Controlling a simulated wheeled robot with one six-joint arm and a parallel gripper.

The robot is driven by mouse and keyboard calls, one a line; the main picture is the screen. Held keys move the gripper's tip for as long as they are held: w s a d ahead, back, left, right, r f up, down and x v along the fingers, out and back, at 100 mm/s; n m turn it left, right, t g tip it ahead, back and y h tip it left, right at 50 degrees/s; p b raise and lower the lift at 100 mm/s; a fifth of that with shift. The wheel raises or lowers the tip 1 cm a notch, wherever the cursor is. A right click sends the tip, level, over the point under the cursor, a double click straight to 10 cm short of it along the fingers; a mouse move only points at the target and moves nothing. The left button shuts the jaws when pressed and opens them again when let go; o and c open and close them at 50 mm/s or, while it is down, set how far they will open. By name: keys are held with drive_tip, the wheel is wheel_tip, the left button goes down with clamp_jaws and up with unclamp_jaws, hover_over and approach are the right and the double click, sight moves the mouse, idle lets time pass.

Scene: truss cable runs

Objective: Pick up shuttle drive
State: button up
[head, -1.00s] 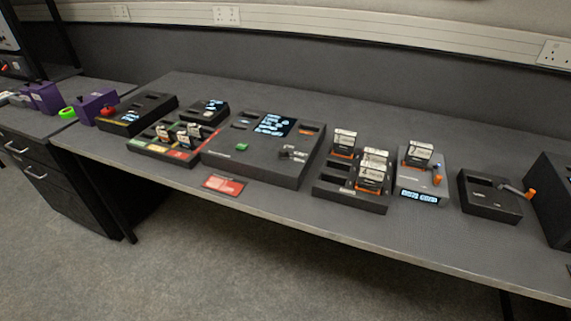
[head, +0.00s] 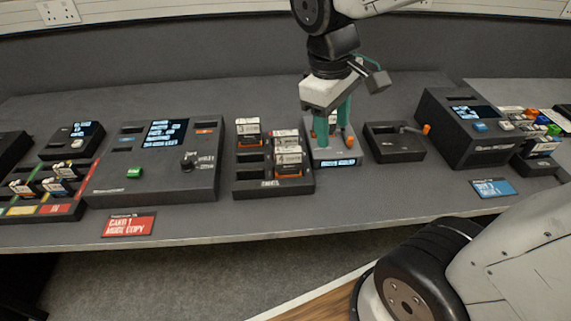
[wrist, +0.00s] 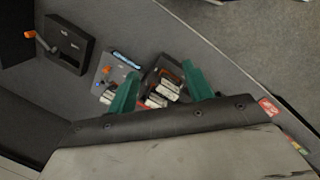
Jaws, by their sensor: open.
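No label reading "shuttle drive" can be made out. A white-labelled drive (head: 332,121) stands in a small grey dock (head: 345,151) with a lit display. My gripper (head: 333,132) is over this dock, its teal fingers open and pointing down, partly hiding the drive. Several similar drives (head: 288,160) with orange bases stand in the black rack (head: 275,186) just left of the dock. In the wrist view, the rack drives (wrist: 166,86) show between the finger lines, and the grey dock (wrist: 122,73) is partly behind one finger. No held object shows.
A black unit with an orange-tipped lever (head: 394,145) stands right of the dock. A larger black console (head: 478,133) is beyond it. A wide console (head: 150,185) with a screen and knob is left of the rack. Bare bench lies behind the devices.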

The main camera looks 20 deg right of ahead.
drive_tip(key=w+a+f+n+g+h, duration=0.1)
drive_tip(key=w+a+f+n+h, duration=0.15)
drive_tip(key=w+f+n, duration=0.5)
drive_tip(key=n, duration=0.1)
hover_over(291, 159)
drive_tip(key=w+a, duration=0.2)
drive_tip(key=a, duration=0.1)
drive_tip(key=f, duration=0.4)
drive_tip(key=shift+d, duration=0.2)
drive_tip(key=shift+f, duration=0.3)
drive_tip(key=x, duration=0.7)
drive_tip(key=shift+d, duration=0.4)
clamp_jaws()
